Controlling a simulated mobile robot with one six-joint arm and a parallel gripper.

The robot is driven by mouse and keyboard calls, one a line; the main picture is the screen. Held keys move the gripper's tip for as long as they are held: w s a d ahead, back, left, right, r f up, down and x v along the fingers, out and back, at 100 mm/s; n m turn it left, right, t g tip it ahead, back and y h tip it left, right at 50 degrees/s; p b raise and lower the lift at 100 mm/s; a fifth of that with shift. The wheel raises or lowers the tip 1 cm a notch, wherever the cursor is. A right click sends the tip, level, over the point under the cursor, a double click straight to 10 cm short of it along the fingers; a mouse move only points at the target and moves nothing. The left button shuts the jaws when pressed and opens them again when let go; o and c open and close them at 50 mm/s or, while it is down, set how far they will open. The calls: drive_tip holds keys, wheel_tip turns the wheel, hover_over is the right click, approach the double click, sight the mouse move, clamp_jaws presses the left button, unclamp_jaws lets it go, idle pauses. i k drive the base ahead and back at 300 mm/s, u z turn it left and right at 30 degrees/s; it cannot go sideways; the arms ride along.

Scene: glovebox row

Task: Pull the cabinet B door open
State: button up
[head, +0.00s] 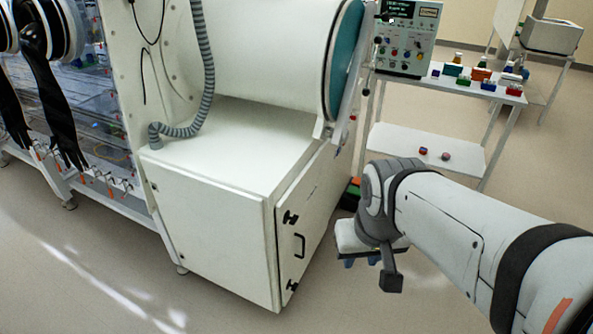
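A white cabinet (208,228) stands under the large white cylinder. Its narrow right-hand face carries a door (312,215) with a black pull handle (300,245) and black fittings above and below the handle near the front edge. The door looks closed, flush with the cabinet. No letter B is readable on it, so I cannot tell whether this is cabinet B. My gripper (361,262) is to the right of the door, apart from the handle, pointing down. Its fingers are small and partly hidden by my wrist, so their opening is unclear.
A white shelf cart (420,148) with small coloured boxes and a control box (407,38) stands behind my arm. Black gloves (55,110) hang at the glovebox on the left. A grey hose (205,75) runs down to the cabinet top.

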sight(308, 198)
drive_tip(key=u, duration=0.05)
drive_tip(key=i, duration=0.95)
drive_tip(key=z, duration=0.05)
drive_tip(key=k, duration=1.1)
drive_tip(key=z, duration=0.2)
drive_tip(key=i, duration=0.7)
drive_tip(key=u, duration=0.4)
